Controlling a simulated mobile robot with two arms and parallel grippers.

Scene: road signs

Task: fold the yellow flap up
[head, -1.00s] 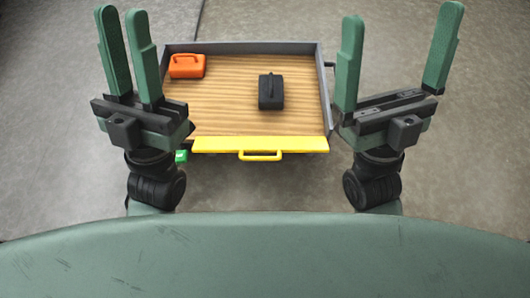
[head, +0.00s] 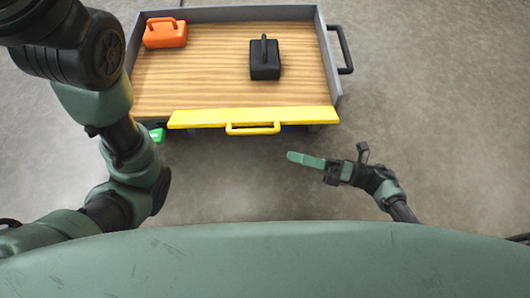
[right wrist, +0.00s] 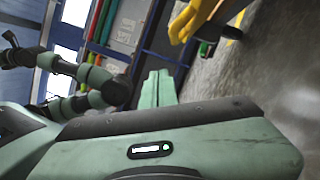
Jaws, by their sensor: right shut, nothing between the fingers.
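The yellow flap (head: 252,117) is a strip along the near edge of a wood-floored cart bed (head: 205,85) in the head view. Its yellow handle (head: 253,129) is on the near side. The flap does not stand up like the grey walls; its exact angle is hard to tell. My right gripper (head: 290,156) is shut and empty, below and right of the handle, apart from it. In the right wrist view its fingers (right wrist: 159,86) are together, with a yellow part of the flap (right wrist: 193,18) beyond, upper right. My left arm crosses the left side; its gripper is out of view.
An orange case (head: 165,34) and a black case (head: 265,60) stand on the bed. Grey walls (head: 328,55) edge it, with a black handle (head: 344,50) on the right. A green item (head: 157,135) shows below the flap's left end. The floor at right is clear.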

